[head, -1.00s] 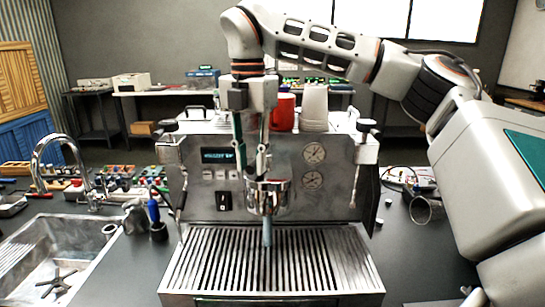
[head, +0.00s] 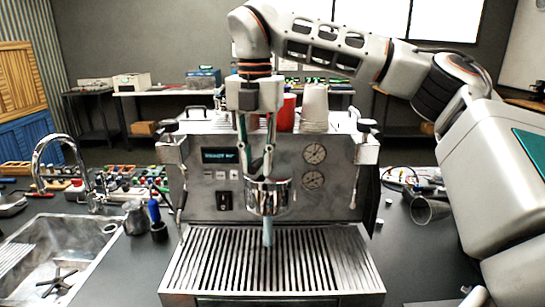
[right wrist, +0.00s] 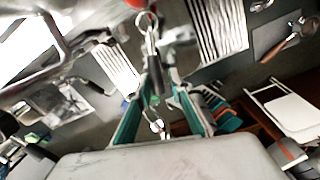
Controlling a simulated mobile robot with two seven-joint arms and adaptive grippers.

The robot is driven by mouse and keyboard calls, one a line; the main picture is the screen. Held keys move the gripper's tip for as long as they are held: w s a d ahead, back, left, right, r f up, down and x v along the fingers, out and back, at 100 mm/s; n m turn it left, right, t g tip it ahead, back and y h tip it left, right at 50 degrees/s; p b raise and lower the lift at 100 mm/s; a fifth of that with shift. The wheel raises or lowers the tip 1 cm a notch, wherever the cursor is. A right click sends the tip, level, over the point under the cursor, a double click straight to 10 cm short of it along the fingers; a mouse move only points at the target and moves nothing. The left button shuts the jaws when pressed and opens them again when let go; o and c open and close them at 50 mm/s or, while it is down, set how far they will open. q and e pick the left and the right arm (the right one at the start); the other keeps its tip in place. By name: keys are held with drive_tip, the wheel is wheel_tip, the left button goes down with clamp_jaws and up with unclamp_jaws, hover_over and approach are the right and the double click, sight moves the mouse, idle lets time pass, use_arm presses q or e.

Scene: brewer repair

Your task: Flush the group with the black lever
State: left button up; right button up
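The steel espresso machine (head: 330,200) stands in the middle of the head view. Its chrome group (head: 268,197) sticks out at the front centre. A pale blue-grey column (head: 267,232) reaches from it towards the grate; I cannot tell whether it is water. My right gripper (head: 257,170) points down just above the group, its fingers near the machine's front. In the right wrist view its teal fingers narrow towards a dark slim piece (right wrist: 156,82), possibly the black lever. I cannot tell whether they grip it; the lever is not clear in the head view. My left gripper is not in view.
A slatted drip tray (head: 215,265) lies below the group. A red mug (head: 288,113) and stacked white cups (head: 314,105) stand on top of the machine. A sink (head: 50,255) with a tap is at left, with a steel pitcher (head: 136,218) nearby.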

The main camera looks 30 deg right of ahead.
drive_tip(key=s+d+n, duration=0.1)
drive_tip(key=n, duration=0.1)
drive_tip(key=d+n, duration=0.1)
drive_tip(key=shift+s+d+n, duration=0.1)
drive_tip(key=shift+s+n, duration=0.25)
drive_tip(key=shift+n, duration=0.05)
drive_tip(key=shift+s+d+n, duration=0.2)
drive_tip(key=shift+d+n, duration=0.3)
drive_tip(key=shift+n, duration=0.3)
drive_tip(key=shift+s+d+n, duration=0.2)
drive_tip(key=shift+d+n, duration=0.3)
drive_tip(key=shift+n, duration=0.3)
drive_tip(key=o, duration=0.4)
wheel_tip(320, 180, up, 7)
idle(0.6)
